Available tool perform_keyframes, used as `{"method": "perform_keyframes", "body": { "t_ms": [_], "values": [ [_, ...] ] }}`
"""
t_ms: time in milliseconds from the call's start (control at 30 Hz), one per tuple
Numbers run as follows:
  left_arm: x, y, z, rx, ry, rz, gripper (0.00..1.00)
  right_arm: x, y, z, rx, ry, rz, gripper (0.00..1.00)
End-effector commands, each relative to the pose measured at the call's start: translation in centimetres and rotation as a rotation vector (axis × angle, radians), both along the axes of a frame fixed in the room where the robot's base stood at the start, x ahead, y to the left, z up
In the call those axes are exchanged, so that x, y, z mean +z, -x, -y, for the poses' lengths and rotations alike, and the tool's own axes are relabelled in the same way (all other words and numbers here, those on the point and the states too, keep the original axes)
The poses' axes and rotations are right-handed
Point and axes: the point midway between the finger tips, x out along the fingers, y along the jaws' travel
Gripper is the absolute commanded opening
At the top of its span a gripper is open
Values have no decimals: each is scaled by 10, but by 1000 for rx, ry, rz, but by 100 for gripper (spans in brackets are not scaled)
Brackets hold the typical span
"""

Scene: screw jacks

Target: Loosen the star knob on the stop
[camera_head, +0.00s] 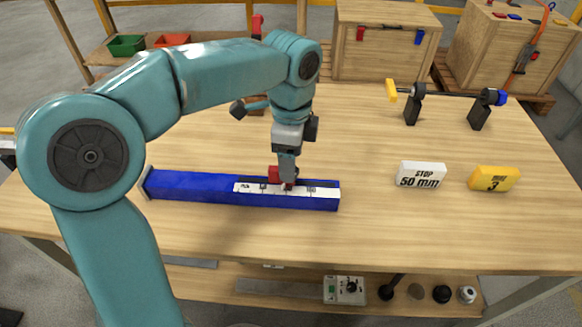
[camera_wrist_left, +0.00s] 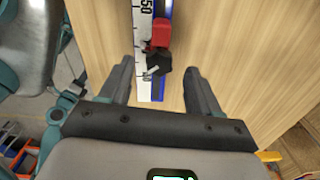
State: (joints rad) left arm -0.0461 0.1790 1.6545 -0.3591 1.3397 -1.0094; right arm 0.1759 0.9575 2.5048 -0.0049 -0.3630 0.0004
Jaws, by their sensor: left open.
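A blue rail (camera_head: 210,188) with a white scale lies on the wooden table; the scale also shows in the left wrist view (camera_wrist_left: 144,22). A red stop (camera_head: 274,173) sits on the rail, partly behind my left gripper in the head view. In the left wrist view, the red stop (camera_wrist_left: 161,33) has a black star knob (camera_wrist_left: 158,63) on its near side. My left gripper (camera_head: 287,180) is open, pointing down at the stop. Its fingers (camera_wrist_left: 158,68) stand apart on either side of the knob, with gaps visible. The right gripper is not in view.
A white block reading "STOP 50 mm" (camera_head: 420,176) and a yellow block marked 3 (camera_head: 494,179) stand right of the rail. Black stands (camera_head: 411,108) with a rod are at the back right. Wooden crates (camera_head: 382,45) stand behind the table. The front right tabletop is clear.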

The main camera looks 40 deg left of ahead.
Motion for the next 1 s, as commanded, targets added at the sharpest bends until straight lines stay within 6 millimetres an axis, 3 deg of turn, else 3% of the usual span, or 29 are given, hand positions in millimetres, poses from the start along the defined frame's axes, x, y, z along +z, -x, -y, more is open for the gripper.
{"method": "perform_keyframes", "body": {
  "t_ms": [167, 467, 633, 667, 1000],
  "values": [
    [-17, 0, 0, 0, 0, -2, 63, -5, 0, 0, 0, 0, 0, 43],
    [-19, 0, 0, 0, 0, 0, 63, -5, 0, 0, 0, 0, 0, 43],
    [-19, 0, 0, 0, 0, 0, 10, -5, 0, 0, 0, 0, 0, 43],
    [-19, 0, 0, 0, 0, 0, 6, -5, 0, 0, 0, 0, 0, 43],
    [-17, 0, 0, 52, -1, 0, 6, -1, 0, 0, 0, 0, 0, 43]
  ]
}}
